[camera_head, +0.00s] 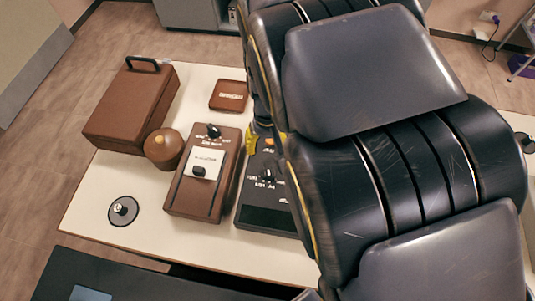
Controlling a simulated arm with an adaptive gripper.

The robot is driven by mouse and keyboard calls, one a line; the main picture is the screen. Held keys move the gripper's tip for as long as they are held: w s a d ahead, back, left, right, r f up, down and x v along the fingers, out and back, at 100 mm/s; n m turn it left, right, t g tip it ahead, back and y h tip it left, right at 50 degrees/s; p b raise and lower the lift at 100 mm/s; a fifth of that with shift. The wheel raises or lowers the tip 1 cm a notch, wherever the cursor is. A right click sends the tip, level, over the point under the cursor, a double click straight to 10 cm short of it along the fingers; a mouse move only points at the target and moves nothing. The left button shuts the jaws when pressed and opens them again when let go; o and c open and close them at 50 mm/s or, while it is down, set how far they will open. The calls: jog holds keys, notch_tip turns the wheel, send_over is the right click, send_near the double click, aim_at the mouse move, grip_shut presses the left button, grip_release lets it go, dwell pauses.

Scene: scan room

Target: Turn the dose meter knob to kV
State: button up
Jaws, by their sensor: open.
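Two devices with knobs lie side by side on the white table. I cannot tell from their markings which is the dose meter. The black device (264,217) has a small dark knob (267,176) with white markings around it, an orange spot above and a dark panel below. The brown device (190,197) has a black knob (213,131) near its top, a white label and a black slider-like piece. The markings are too small to read. My gripper (266,138), with yellow parts, shows partly at the black device's upper end. It is open; my arm hides much of it.
A brown case (125,108) with a black handle, a round brown pot (163,149), a small brown tray (229,95) and a round black-and-white disc (123,210) stand on the white table (85,212). My arm covers the right side. The table's front left is mostly clear.

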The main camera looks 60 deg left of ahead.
jog(key=shift+r, duration=1.35)
jog(key=w+d+r+m, duration=0.2)
jog(key=w+d+r, duration=0.1)
jog(key=d, duration=0.4)
jog(key=w+d+r+m, duration=0.2)
jog(key=d, duration=0.5)
jog(key=w+d+r+m, duration=0.3)
jog(key=d, duration=0.4)
jog(key=s+d+r+m+g, duration=0.1)
jog(key=s+d+m, duration=0.2)
jog(key=s+d, duration=0.2)
jog(key=s+d+r+m, duration=0.1)
jog(key=s+d+m, duration=0.2)
jog(key=s+d, duration=0.3)
jog(key=d, duration=0.4)
jog(key=shift+d+r+g, duration=0.25)
jog(key=shift+d+g, duration=0.1)
jog(key=shift+g, duration=0.05)
